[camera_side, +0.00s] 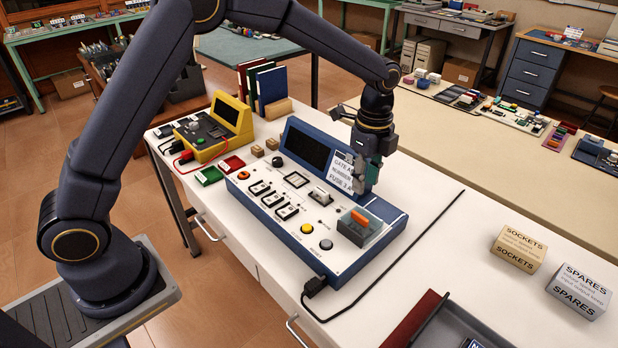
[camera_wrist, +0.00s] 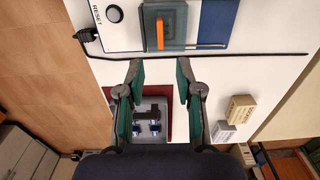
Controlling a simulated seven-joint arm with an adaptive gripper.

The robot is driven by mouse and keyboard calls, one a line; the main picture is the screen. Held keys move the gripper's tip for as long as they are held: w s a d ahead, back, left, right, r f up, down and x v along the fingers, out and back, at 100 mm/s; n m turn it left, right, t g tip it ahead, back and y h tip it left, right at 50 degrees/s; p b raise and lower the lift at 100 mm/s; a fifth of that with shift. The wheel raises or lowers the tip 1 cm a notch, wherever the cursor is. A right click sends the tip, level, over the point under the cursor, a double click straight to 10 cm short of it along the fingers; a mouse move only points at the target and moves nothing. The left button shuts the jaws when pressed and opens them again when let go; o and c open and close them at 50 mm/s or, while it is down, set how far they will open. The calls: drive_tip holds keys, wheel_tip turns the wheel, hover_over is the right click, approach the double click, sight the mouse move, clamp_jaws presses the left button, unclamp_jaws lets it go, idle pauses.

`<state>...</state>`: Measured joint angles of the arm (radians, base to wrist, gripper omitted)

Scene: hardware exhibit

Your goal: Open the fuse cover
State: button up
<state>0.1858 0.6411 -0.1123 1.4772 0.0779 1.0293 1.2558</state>
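The fuse cover (camera_side: 372,238) is a grey, see-through box at the right end of the blue-edged control console (camera_side: 295,238), with an orange bar (camera_side: 360,217) at its top. It looks shut; its hinge cannot be made out.
A white card (camera_side: 343,172) with printed text, including "FUSE 3 A", stands beside my fingers. A black cable (camera_side: 400,257) runs along the console's right side. Sockets (camera_side: 519,249) and spares (camera_side: 579,291) boxes and a grey tray (camera_side: 455,328) are further right.

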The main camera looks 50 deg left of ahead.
sight(360, 215)
wheel_tip(360, 215, down, 10)
drive_tip(key=shift+f, duration=0.15)
drive_tip(key=shift+c, duration=0.3)
clamp_jaws()
idle(0.5)
